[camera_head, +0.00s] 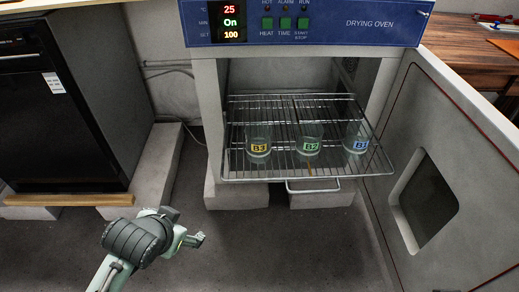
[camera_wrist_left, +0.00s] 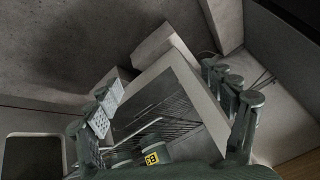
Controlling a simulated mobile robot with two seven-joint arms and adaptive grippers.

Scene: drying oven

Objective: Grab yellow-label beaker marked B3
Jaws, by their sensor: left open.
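The yellow-label beaker marked B3 (camera_head: 258,140) is clear glass and stands on the pulled-out wire rack (camera_head: 262,181), leftmost of three beakers. Its yellow label also shows low in the left wrist view (camera_wrist_left: 152,158), partly cut off by my gripper body. My left gripper (camera_head: 187,227) is open and empty, in front of and to the left of the rack, apart from the beaker. Its spread fingers show in the left wrist view (camera_wrist_left: 168,108) on either side of the rack. My right gripper is not in view.
A green-label beaker (camera_head: 309,138) and a blue-label beaker (camera_head: 356,137) stand to the right on the rack. The oven door (camera_head: 445,140) is open at the right. A black cabinet (camera_head: 65,120) stands at the left. The floor before the rack is clear.

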